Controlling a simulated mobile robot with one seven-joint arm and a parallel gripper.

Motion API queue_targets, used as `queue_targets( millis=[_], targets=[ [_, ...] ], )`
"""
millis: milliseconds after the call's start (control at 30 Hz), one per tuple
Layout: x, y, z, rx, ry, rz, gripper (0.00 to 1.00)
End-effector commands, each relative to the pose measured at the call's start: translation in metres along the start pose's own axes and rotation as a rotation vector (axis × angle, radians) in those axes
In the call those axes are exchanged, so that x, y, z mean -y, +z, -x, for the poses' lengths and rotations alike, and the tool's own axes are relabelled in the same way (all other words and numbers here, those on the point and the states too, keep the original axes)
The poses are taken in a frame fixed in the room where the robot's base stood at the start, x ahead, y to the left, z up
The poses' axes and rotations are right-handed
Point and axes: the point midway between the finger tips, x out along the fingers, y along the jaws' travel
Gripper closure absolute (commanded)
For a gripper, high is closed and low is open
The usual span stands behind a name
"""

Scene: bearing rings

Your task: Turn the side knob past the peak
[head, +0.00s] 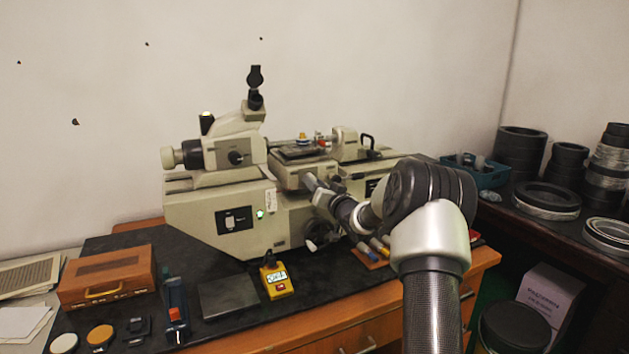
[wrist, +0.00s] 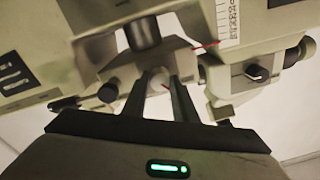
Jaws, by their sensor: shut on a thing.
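The measuring machine (head: 222,205) is a beige microscope-like bench instrument on the dark table top. In the wrist view a small pale round knob (wrist: 159,78) sits between the two dark fingers of my gripper (wrist: 158,88). The fingers are shut on this knob, one on each side. In the head view my gripper (head: 314,184) reaches the machine's front, just below the stage (head: 302,155); the knob is hidden there by the gripper. Another knob (head: 318,241) shows low on the machine's front.
A yellow digital readout (head: 277,281), a dark grey plate (head: 229,297) and a wooden box (head: 107,277) stand in front and to the left. Small coloured items lie on a wooden tray (head: 370,256) close under my arm. Dark rings (head: 546,200) fill the right bench.

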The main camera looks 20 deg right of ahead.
Motion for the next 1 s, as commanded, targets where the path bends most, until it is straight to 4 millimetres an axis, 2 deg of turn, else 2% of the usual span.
queue_targets(
  millis=[1000],
  targets=[
    [0.0005, 0.0009, 0.0005, -0.031, 0.027, -0.967, 0.97]
  ],
)
